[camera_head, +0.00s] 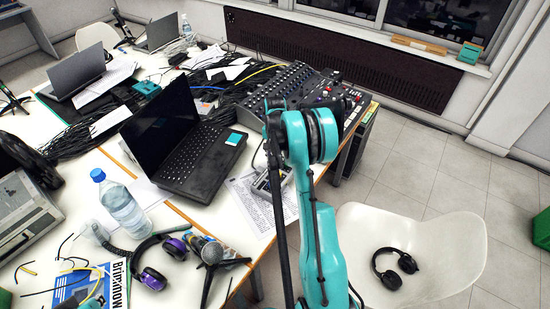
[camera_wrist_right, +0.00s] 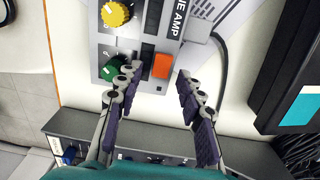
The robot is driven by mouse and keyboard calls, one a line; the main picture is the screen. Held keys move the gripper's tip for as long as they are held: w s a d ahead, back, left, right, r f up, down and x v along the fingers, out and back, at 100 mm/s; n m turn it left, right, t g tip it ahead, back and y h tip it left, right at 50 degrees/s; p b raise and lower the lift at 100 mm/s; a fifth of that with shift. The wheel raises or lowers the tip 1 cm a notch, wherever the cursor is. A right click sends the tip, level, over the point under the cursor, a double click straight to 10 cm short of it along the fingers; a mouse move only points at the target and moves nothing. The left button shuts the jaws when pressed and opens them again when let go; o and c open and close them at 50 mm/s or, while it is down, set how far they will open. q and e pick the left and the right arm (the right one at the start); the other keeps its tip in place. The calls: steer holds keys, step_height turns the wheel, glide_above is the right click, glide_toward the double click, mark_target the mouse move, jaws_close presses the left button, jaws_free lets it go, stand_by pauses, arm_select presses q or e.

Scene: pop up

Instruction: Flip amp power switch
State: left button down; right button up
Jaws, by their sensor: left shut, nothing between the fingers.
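The amp (camera_wrist_right: 110,45) is a grey box with "AMP" lettering, a yellow knob (camera_wrist_right: 116,13) and a green knob (camera_wrist_right: 113,70). Its orange switch (camera_wrist_right: 162,66) is near the lower edge in the right wrist view. My right gripper (camera_wrist_right: 157,82) is open, with its fingers on either side of the switch and nothing between them. I cannot tell whether the left finger touches the amp. In the head view the amp (camera_head: 268,184) is partly hidden behind my right arm. My left gripper (camera_head: 95,291) is shut and empty at the lower left edge, only partly visible.
A black laptop (camera_head: 188,160) stands left of the amp, with a mixer (camera_head: 290,92) behind it. A water bottle (camera_head: 122,204), purple headphones (camera_head: 153,277) and a microphone (camera_head: 207,249) crowd the front. A white chair (camera_head: 440,250) holds black headphones (camera_head: 394,266). Cables clutter the table.

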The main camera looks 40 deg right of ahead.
jaws_close()
steer(key=shift+s+a+t+h, duration=0.1)
steer(key=shift+a+t+h, duration=0.3)
steer(key=shift+h, duration=0.6)
steer(key=shift+s+a+r+h+b, duration=0.1)
steer(key=shift+a+h+b, duration=0.05)
steer(key=shift+h+b, duration=0.55)
jaws_free()
steer(key=shift+r, duration=0.15)
steer(key=v, duration=1.1)
steer(key=shift+s+a+r, duration=0.15)
steer(key=shift+a+r, duration=0.05)
steer(key=shift+r, duration=0.1)
